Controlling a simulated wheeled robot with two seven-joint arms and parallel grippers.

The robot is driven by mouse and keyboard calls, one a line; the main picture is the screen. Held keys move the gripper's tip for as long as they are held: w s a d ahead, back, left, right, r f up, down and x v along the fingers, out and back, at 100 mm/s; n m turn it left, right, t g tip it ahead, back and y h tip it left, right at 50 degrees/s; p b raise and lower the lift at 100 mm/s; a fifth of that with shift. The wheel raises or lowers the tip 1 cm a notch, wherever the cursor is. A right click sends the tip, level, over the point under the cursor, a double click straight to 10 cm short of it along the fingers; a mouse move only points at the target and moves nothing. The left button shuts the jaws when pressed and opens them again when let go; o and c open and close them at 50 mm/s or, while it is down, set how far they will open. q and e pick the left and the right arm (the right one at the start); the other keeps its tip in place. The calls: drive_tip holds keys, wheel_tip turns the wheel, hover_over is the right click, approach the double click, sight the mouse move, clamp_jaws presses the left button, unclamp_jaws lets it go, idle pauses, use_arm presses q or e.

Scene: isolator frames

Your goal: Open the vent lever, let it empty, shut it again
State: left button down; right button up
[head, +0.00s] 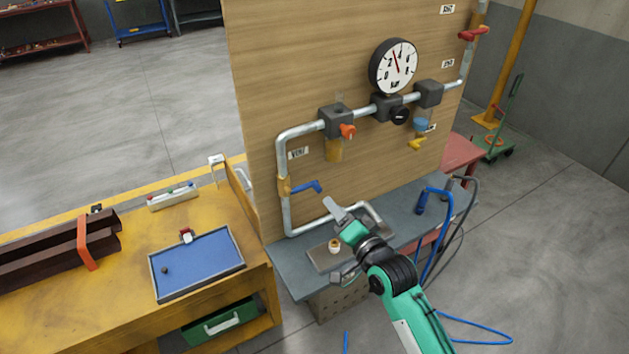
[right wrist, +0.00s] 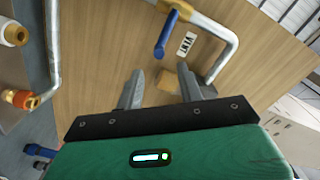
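The blue vent lever (head: 308,187) sits on a brass valve (head: 284,186) on the vertical pipe at the board's left. In the head view it points right, across the pipe. A VENT label (head: 298,153) is above it. In the right wrist view the lever (right wrist: 165,36) is beyond the fingertips, next to the label (right wrist: 187,43). My right gripper (head: 334,208) is below and right of the lever, apart from it. Its fingers (right wrist: 162,85) are spread with nothing between them. The round gauge (head: 393,66) has its red needle pointing up and slightly left. My left gripper is out of view.
An orange-red handle (head: 347,131), a yellow handle (head: 417,145) and a red handle (head: 473,34) are on the same pipework. A grey bench (head: 290,268) runs below the board. A yellow table (head: 120,320) with a blue tray (head: 239,264) stands left.

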sight(315, 185)
drive_tip(key=p+x, duration=0.2)
drive_tip(key=x, duration=0.7)
drive_tip(key=shift+p+x, duration=0.4)
drive_tip(key=shift+x, duration=0.4)
drive_tip(key=shift+f, duration=0.1)
